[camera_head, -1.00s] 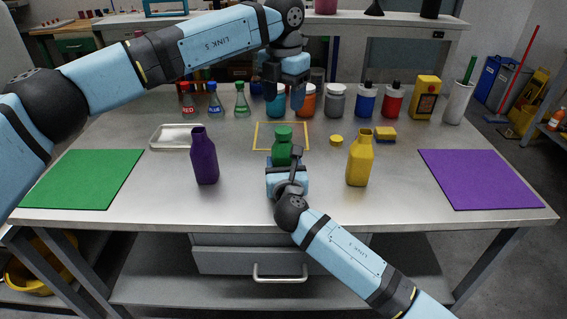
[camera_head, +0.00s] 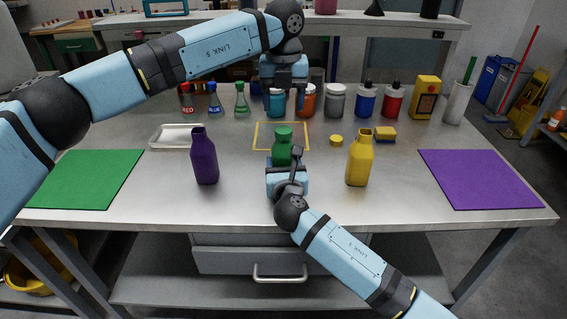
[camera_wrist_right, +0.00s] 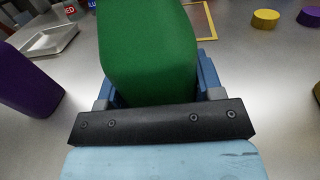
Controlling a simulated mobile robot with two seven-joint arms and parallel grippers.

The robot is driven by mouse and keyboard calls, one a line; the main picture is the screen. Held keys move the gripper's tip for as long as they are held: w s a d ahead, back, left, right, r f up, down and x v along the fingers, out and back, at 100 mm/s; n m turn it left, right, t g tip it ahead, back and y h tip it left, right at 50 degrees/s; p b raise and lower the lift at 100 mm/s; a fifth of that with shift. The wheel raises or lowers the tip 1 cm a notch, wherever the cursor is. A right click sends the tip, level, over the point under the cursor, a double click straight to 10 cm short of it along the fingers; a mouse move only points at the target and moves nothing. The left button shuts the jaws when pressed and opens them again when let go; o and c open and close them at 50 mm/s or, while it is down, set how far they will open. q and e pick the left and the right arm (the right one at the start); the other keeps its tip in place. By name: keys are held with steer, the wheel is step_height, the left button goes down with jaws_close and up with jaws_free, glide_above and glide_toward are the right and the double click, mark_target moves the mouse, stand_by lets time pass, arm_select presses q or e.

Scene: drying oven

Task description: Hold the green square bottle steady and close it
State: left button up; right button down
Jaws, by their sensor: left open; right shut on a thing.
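The green square bottle (camera_head: 282,154) stands upright near the middle of the table, with a wider green cap (camera_head: 283,132) on its top. How tightly the cap sits cannot be seen. My right gripper (camera_head: 287,168) is shut on the bottle's body from the near side. In the right wrist view the green bottle (camera_wrist_right: 150,50) fills the space between the fingers, and its top is out of frame. My left gripper (camera_head: 284,92) points down, open and empty, above and apart from the cap.
A purple bottle (camera_head: 205,160) stands left and a yellow bottle (camera_head: 359,160) right. Several jars stand behind. A metal tray (camera_head: 169,138) lies left. The front table edge is clear.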

mark_target(283, 130)
arm_select(q)
step_height(283, 130, down, 7)
steer(key=shift+r, duration=0.1)
stand_by(0.4)
steer(key=c, duration=1)
steer(key=m, duration=1)
steer(key=shift+m, duration=0.4)
steer(key=m, duration=0.3)
steer(key=o, duration=1)
steer(key=shift+o, duration=0.2)
